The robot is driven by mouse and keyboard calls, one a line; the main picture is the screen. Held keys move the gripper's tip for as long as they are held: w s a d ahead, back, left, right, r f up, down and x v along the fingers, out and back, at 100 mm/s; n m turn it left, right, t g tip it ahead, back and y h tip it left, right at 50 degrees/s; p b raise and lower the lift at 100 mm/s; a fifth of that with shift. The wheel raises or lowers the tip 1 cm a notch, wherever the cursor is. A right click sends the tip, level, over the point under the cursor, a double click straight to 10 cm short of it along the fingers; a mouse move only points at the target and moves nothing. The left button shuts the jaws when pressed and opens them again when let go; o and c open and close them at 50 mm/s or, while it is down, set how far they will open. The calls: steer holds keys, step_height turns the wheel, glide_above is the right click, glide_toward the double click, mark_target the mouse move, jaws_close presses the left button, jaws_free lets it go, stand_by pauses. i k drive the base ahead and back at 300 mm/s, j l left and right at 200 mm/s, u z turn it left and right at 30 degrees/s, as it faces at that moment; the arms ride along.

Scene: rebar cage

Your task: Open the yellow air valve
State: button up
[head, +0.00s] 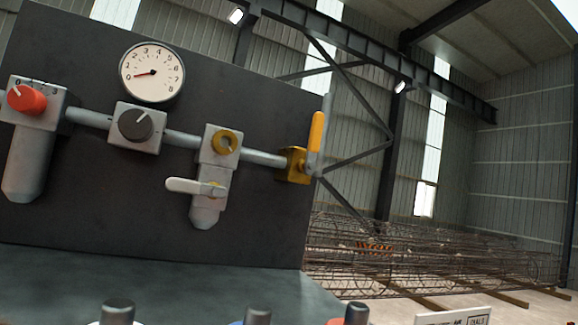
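The yellow air valve has a brass body (293,164) at the right end of the grey pipe, near the right edge of the dark panel. Its yellow lever (316,132) stands nearly upright, across the line of the pipe. My gripper is not visible in the head view, so its opening and its distance from the valve do not show.
The dark panel (240,90) carries a gauge (152,72) with its needle near 0, a red knob (26,99), a black knob (136,125) and a white lever (196,187). Dark cylindrical tops (258,315) show along the bottom. Rebar cages (430,250) lie behind at right.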

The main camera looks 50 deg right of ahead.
mark_target(313, 143)
steer(key=z, duration=1.15)
